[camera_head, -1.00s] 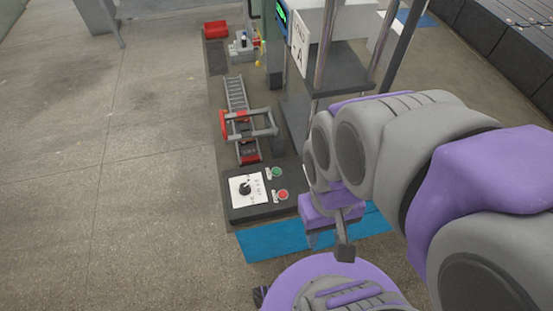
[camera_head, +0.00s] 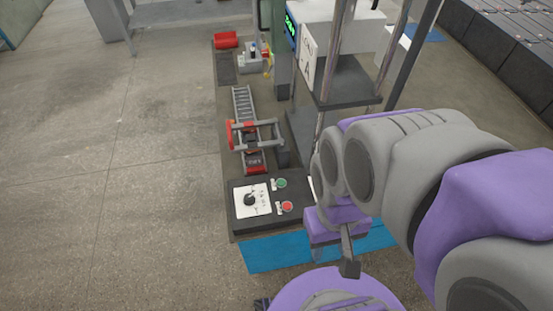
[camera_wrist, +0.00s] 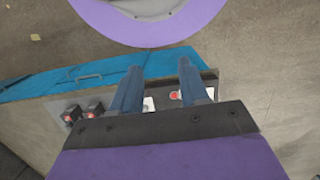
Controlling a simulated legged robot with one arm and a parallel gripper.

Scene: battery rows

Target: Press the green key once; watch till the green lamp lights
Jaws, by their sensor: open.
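The green key (camera_head: 281,183) is a small round button on the dark control box (camera_head: 238,222). A red key (camera_head: 287,206) sits in front of it, and a black dial on a white plate (camera_head: 262,207) is to its left. My gripper (camera_head: 349,266) hangs to the right of and nearer than the keys, apart from them. In the wrist view its two dark blue fingers (camera_wrist: 159,67) are spread with nothing held. A red button (camera_wrist: 175,95) shows between them; the green key does not show there. I cannot make out a lit green lamp.
Metal uprights and a dark shelf (camera_head: 345,82) stand behind my arm. The floor at left is clear.

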